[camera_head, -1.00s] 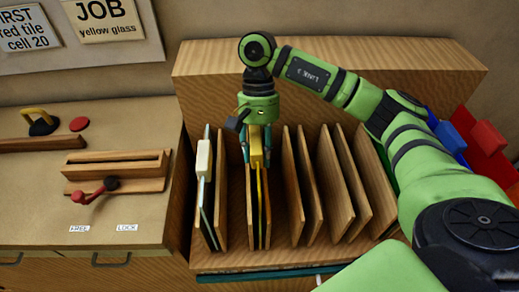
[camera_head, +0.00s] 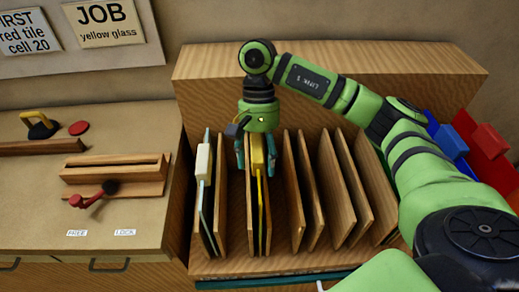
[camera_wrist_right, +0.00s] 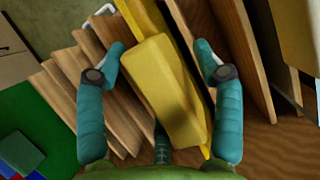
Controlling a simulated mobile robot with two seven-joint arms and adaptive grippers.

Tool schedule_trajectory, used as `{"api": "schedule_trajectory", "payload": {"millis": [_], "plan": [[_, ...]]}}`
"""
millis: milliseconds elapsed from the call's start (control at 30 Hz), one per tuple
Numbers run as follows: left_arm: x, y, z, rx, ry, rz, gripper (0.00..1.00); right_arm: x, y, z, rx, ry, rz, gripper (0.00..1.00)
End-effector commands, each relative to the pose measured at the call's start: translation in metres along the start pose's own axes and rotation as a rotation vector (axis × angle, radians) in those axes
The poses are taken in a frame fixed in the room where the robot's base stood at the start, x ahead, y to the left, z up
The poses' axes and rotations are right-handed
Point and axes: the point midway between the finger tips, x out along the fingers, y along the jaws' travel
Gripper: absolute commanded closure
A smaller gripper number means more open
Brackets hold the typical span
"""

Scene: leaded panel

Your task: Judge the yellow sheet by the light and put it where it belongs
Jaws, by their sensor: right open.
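The yellow sheet (camera_head: 262,210) stands on edge in a slot of the wooden rack, with a yellow block-shaped grip (camera_head: 257,152) on its top. My right gripper (camera_head: 256,160) is above the rack with its fingers on both sides of that grip. In the right wrist view the yellow grip (camera_wrist_right: 165,95) lies between the two teal fingers of the open gripper (camera_wrist_right: 165,75), with gaps on both sides. The sheet's lower part is hidden between dividers. My left gripper is not in view.
The wooden rack (camera_head: 215,268) has several upright dividers. A pale sheet with a white grip (camera_head: 203,160) stands left of the yellow one. Blue (camera_head: 449,140) and red (camera_head: 489,141) pieces stand at right. A slotted wooden holder (camera_head: 115,170) with a red-knobbed lever (camera_head: 92,195) sits on the left bench.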

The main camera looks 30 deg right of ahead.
Motion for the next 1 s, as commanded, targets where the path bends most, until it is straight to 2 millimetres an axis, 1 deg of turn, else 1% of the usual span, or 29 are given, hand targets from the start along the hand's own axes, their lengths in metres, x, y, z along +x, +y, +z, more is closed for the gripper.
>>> {"api": "schedule_trajectory", "payload": {"millis": [167,500,700,867,1000], "plan": [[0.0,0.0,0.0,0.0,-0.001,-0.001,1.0,-0.018,-0.001,0.0,-0.001,0.004,-0.004,0.32],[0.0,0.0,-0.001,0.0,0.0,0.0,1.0,-0.079,0.0,0.001,0.001,0.009,-0.007,0.32],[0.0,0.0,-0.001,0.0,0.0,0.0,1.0,-0.107,-0.001,0.001,-0.001,0.008,-0.006,0.32],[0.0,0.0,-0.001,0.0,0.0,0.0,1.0,-0.119,-0.001,0.002,-0.003,0.006,-0.006,0.32],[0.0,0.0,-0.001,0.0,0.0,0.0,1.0,-0.123,-0.001,0.002,-0.003,0.004,-0.006,0.32]]}}
